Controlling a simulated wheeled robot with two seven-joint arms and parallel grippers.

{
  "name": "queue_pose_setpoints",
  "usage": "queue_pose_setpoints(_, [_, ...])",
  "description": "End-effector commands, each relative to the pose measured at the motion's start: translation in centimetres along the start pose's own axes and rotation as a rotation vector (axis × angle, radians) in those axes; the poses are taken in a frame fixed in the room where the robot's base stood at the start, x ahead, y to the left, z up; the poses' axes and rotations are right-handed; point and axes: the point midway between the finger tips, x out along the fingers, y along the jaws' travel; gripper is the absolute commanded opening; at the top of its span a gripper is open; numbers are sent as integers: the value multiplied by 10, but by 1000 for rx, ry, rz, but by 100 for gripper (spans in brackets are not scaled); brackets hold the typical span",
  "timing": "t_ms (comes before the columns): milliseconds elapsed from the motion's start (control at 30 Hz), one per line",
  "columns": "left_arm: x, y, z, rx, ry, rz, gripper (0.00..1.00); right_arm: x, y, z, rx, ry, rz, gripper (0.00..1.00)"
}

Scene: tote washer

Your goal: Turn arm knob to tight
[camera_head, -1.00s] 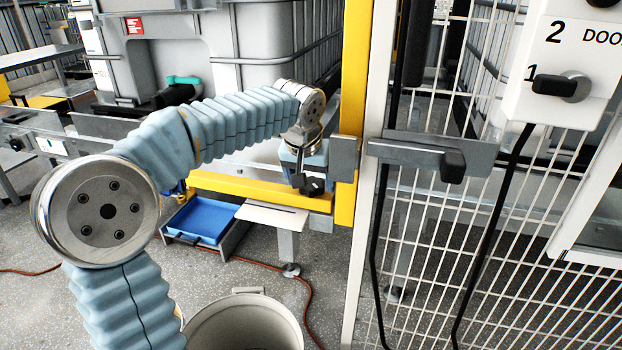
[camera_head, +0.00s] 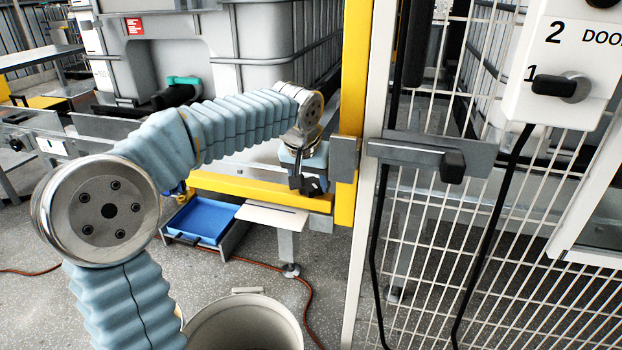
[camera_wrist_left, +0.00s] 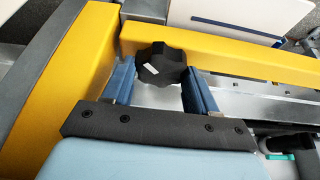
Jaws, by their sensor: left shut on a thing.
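The arm knob (camera_wrist_left: 162,66) is a black lobed knob with a small white mark on it. In the left wrist view it sits between the two blue fingers of my left gripper (camera_wrist_left: 161,82), beside the yellow frame. In the head view the knob (camera_head: 318,186) shows as a small dark shape at the end of my left arm, in front of the yellow rail. My left gripper (camera_head: 307,182) is shut on it, and its fingers are small and partly hidden there. The words or marks for tight cannot be read. My right gripper is not in view.
A yellow post (camera_head: 350,120) and grey bracket (camera_head: 344,158) stand right beside the gripper. A mesh door (camera_head: 430,250) with a latch (camera_head: 430,155) is to the right. A blue tray (camera_head: 203,219) and a pale bin (camera_head: 243,325) are below. A grey tank (camera_head: 260,40) stands behind.

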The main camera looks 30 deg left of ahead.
Motion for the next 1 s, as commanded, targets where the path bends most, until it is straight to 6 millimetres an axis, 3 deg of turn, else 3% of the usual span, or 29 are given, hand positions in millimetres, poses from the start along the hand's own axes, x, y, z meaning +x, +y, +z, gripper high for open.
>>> queue_pose_setpoints(1000, [0, -4, -2, 645, 1, 267, 28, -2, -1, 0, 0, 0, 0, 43])
